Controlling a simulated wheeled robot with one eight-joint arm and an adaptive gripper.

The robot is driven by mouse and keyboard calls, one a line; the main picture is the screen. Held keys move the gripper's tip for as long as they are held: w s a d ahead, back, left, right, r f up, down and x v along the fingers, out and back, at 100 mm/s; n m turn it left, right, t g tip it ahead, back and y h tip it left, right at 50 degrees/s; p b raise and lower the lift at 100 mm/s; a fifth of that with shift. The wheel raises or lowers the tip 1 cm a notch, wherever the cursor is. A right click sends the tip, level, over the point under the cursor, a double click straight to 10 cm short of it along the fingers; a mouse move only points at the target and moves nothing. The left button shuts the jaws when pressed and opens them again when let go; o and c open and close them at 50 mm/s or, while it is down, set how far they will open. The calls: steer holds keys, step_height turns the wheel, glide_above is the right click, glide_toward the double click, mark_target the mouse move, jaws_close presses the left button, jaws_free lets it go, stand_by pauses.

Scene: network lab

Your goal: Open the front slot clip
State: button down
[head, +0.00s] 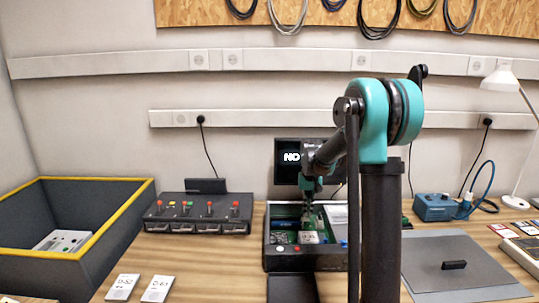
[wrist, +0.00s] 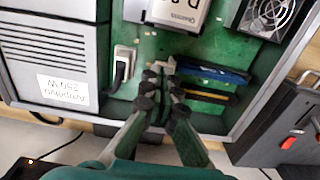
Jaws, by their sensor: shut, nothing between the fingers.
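An open black computer case (head: 285,263) with a green board (wrist: 150,42) inside stands on the bench. In the wrist view, a blue slot (wrist: 215,72) and a darker slot (wrist: 205,95) with yellow lines lie side by side. A small pale clip (wrist: 166,66) is at the left end of the blue slot. My gripper (wrist: 158,78) is shut and empty, its tips right beside this clip. I cannot tell whether they touch it, or whether the clip is open. In the head view my gripper (head: 308,208) reaches down into the case, and the slots are too small to make out.
A power supply (wrist: 58,45) and a fan (wrist: 268,15) flank the board. A white labelled part (wrist: 185,12) lies beyond the slots. A switch box (head: 198,213) and a yellow-rimmed bin (head: 98,235) stand left. A grey mat (head: 460,262) lies right.

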steer(key=shift+f, duration=0.95)
step_height(320, 180, up, 8)
stand_by(1.2)
